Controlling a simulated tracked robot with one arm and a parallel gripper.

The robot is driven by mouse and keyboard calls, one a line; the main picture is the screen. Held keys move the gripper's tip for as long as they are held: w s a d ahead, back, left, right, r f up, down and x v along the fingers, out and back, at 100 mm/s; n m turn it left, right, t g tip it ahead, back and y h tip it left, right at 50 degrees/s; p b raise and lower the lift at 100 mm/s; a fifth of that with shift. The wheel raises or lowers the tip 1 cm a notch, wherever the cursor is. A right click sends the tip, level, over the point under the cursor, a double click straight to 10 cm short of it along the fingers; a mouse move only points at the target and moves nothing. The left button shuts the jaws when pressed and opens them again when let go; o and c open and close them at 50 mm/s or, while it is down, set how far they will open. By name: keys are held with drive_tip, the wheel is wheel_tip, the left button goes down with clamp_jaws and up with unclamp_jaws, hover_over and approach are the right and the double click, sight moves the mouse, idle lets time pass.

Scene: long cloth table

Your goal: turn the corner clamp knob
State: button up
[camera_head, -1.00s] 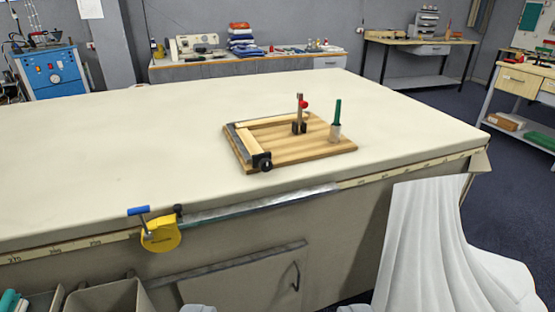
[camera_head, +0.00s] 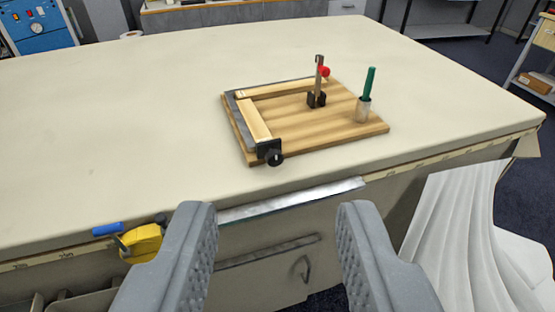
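A wooden board (camera_head: 318,130) lies on the cloth table (camera_head: 120,120) near its front edge. A corner clamp (camera_head: 239,108) with a dark metal angle sits on the board's left side, along light wood strips. Its black knob (camera_head: 275,158) is at the board's front left corner, facing the front edge. My gripper (camera_head: 278,225) is open and empty, its grey fingers wide apart. In the picture the fingers are below the board and knob, in front of the table's front side, apart from both.
A metal upright with a red ball (camera_head: 324,71) and a green-handled tool in a holder (camera_head: 370,80) stand on the board. A yellow tape case (camera_head: 143,242) hangs at the table's front edge, left of my gripper. White cloth (camera_head: 455,220) drapes at right. The tabletop left of the board is clear.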

sight(275, 162)
drive_tip(key=o, duration=0.4)
drive_tip(key=shift+w, duration=0.1)
drive_tip(key=shift+o, duration=0.3)
drive_tip(key=shift+w+d+f, duration=0.1)
drive_tip(key=shift+w+d, duration=0.05)
drive_tip(key=shift+w, duration=0.2)
drive_tip(key=w+d+f+n+p, duration=0.1)
drive_tip(key=w+d+f+p, duration=0.25)
drive_tip(key=w+f, duration=0.5)
drive_tip(key=w+d+f+n+p, duration=0.1)
drive_tip(key=w+d+f+p, duration=0.3)
drive_tip(key=w, duration=0.8)
drive_tip(key=w+a+f+n+t+y+p, duration=0.15)
drive_tip(key=f+p, duration=0.25)
drive_tip(key=f, duration=0.6)
drive_tip(key=w+a+f+n+t+y+p, duration=0.1)
drive_tip(key=w+a+f+y+p, duration=0.2)
drive_tip(key=f, duration=0.7)
drive_tip(key=shift+g, duration=0.25)
drive_tip(key=b+x, duration=0.1)
drive_tip(key=x, duration=1.1)
drive_tip(key=shift+w+a+r, duration=0.1)
drive_tip(key=shift+w+a, duration=0.05)
drive_tip(key=shift+a, duration=0.05)
drive_tip(key=c, duration=1)
